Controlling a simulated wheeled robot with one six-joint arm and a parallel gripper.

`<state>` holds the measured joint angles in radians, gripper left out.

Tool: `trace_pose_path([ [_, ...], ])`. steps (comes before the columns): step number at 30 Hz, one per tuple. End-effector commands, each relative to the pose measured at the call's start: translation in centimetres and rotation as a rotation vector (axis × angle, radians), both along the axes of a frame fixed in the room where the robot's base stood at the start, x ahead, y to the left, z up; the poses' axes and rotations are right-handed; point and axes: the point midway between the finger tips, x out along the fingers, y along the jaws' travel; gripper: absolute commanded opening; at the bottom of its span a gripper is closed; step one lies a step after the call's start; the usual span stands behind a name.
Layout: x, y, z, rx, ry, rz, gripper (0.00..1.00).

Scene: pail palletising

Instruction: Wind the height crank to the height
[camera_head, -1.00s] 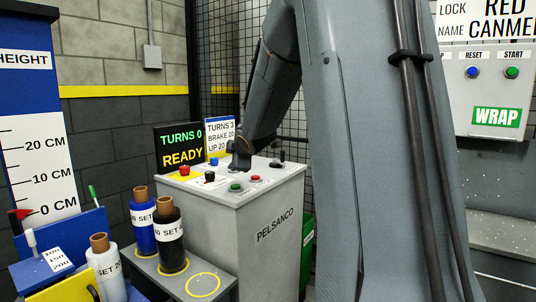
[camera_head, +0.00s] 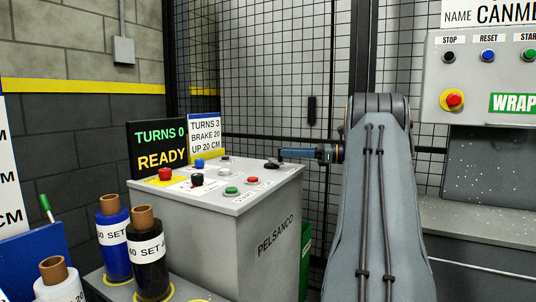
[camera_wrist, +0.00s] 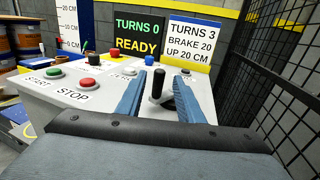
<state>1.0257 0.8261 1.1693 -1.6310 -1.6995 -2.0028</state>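The height crank (camera_wrist: 158,84) has an upright black handle and stands at the far right end of the grey console; it also shows in the head view (camera_head: 272,165). My gripper (camera_wrist: 160,82) is open, with a blue finger on each side of the handle and gaps between. In the head view my gripper (camera_head: 284,153) points left, level, at the crank. The white height scale (camera_wrist: 69,25) shows behind the console in the wrist view. A card (camera_head: 205,134) reads TURNS 3, BRAKE 20, UP 20 CM. A display (camera_head: 158,147) reads TURNS 0, READY.
The console top (camera_head: 232,208) carries a red button (camera_head: 165,174), a black knob (camera_head: 197,180), a green button (camera_head: 231,191) and others. Film rolls (camera_head: 147,245) stand at its left. Wire mesh (camera_head: 270,70) rises close behind and right of my gripper.

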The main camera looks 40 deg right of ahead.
Motion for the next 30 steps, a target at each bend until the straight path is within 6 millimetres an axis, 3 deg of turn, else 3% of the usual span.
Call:
trace_pose_path([
  [12, 4.8, 4.1, 0.1, 0.002, 0.001, 0.003, 0.34],
  [25, 5.5, 4.5, 0.1, 0.004, 0.000, -0.002, 0.34],
  [30, 5.5, 4.5, 0.1, 0.004, 0.000, -0.002, 0.05],
])
